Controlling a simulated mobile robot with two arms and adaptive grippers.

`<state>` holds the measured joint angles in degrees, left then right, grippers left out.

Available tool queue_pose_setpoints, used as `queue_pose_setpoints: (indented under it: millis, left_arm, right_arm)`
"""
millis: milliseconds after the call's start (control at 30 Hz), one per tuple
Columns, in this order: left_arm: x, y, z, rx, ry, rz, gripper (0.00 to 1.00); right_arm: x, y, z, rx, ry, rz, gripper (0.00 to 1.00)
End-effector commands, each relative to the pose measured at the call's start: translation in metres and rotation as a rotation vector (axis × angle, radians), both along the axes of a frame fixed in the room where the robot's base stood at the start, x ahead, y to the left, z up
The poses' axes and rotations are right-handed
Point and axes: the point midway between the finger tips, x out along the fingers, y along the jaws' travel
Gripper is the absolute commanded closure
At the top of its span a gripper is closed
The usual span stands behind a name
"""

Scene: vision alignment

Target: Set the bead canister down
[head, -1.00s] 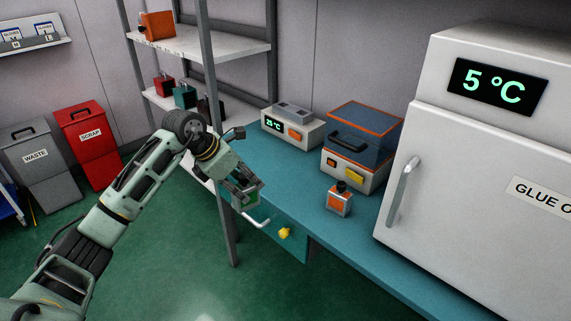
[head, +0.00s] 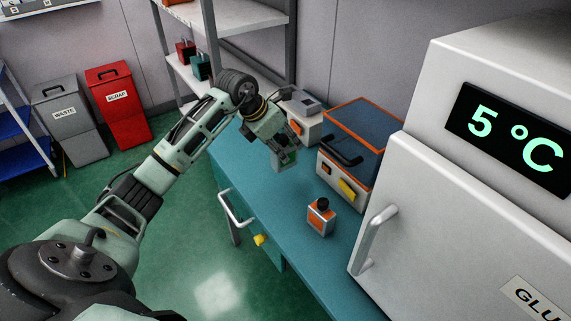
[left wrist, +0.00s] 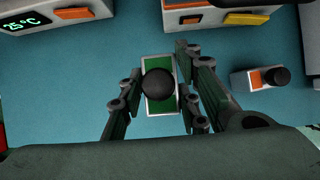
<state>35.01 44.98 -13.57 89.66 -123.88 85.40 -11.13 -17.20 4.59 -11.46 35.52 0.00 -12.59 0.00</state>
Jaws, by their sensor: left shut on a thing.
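The bead canister (left wrist: 158,108), a small box with green faces, pale edges and a round black knob, sits between the fingers of my left gripper (left wrist: 160,78) in the left wrist view. In the head view my left gripper (head: 284,150) is shut on this canister (head: 284,163), which hangs below the fingers, over the blue-green bench top (head: 262,195). I cannot tell whether its base touches the bench. My right gripper is not in view.
An orange-labelled canister (head: 320,219) stands on the bench to the right. Behind are a box with a blue lid (head: 362,130) and a grey device (head: 304,112). A white fridge (head: 440,200) stands at the right. The bench near the held canister is clear.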

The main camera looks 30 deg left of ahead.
Motion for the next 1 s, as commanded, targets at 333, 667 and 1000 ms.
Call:
queue_pose_setpoints:
  millis: [333,667,1000]
  left_arm:
    - [0.000,-0.001,-0.048,-0.003,0.001,0.000,1.00]
    - [0.000,-0.001,-0.084,-0.002,0.001,0.000,1.00]
    - [-0.001,0.000,-0.086,0.000,0.001,0.000,0.63]
  right_arm:
    - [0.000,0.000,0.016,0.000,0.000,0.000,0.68]
    - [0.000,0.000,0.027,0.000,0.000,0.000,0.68]
    - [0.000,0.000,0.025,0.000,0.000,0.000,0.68]
